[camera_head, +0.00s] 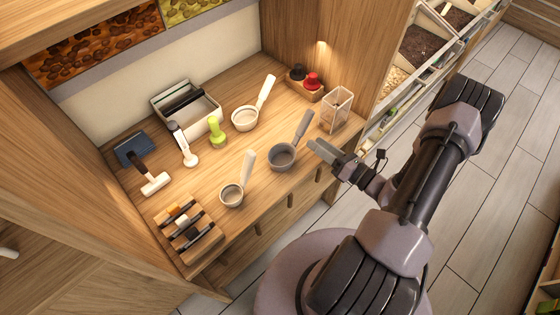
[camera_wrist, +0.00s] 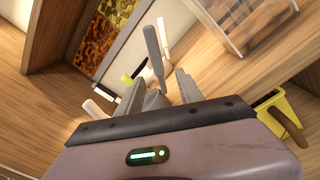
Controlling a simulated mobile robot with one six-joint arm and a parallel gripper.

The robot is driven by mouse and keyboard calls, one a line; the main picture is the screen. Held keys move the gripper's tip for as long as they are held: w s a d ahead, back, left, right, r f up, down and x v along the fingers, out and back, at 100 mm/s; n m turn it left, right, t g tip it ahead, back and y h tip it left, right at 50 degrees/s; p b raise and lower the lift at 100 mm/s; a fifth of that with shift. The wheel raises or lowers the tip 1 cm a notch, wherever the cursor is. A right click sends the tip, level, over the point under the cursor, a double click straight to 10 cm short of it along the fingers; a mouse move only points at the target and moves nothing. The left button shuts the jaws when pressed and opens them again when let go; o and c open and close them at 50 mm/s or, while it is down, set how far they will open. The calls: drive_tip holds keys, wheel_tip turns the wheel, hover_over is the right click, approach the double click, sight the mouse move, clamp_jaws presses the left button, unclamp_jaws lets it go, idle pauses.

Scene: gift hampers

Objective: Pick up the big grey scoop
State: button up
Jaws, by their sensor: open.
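The big grey scoop (camera_head: 281,157) sits on the wooden counter near its front edge, with its grey handle slanting up and to the right. My gripper (camera_head: 318,150) is just to the right of the scoop in the head view, low over the counter edge. In the wrist view, the open fingers of my gripper (camera_wrist: 160,78) frame the scoop's grey handle (camera_wrist: 154,55). The scoop's cup shows low between the fingers and is partly hidden by my gripper. I cannot tell whether the fingers touch the scoop.
A clear box (camera_head: 337,109) stands behind my gripper.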

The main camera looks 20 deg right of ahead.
sight(297, 129)
drive_tip(key=b+x, duration=0.3)
drive_tip(key=x, duration=0.8)
drive_tip(key=shift+w+a+r, duration=0.1)
drive_tip(key=shift+w+a, duration=0.1)
drive_tip(key=shift+w, duration=0.05)
clamp_jaws()
idle(0.7)
